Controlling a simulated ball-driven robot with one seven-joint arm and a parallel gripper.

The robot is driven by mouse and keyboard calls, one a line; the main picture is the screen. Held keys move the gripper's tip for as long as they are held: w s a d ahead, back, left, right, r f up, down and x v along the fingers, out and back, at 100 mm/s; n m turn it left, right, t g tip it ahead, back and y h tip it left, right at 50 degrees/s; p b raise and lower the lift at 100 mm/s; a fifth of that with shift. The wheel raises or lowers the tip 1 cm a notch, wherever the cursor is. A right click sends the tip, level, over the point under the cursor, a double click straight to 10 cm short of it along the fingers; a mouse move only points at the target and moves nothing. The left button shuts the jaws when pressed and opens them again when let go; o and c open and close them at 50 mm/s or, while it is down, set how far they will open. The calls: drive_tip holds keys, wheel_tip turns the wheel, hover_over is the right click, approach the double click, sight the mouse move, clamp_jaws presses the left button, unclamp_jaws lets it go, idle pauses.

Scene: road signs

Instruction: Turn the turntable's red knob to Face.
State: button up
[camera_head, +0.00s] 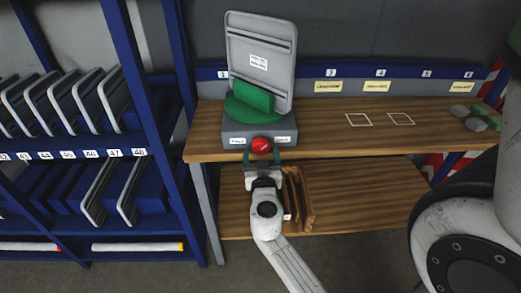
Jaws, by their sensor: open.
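The red knob (261,145) sits on the front of the turntable's grey base (230,129), between two small white labels. The labels are too small to read surely, so I cannot tell which side is Face or where the knob points. The green turntable (243,112) on top carries a green block and a grey sign panel (285,65) standing upright with its ribbed back and a white label toward me. My gripper (262,157) is open in front of the knob, with its fingertips at the knob's left and right. I cannot tell whether they touch it.
The wooden bench (330,140) has two white outlined squares and free room at right. Grey-green blocks (475,118) lie at its right end. A lower wooden shelf (360,195) holds wooden dividers near my gripper. A blue rack (75,150) with several sign panels stands at left.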

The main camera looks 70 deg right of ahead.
drive_tip(key=shift+x, duration=0.9)
drive_tip(key=c, duration=1)
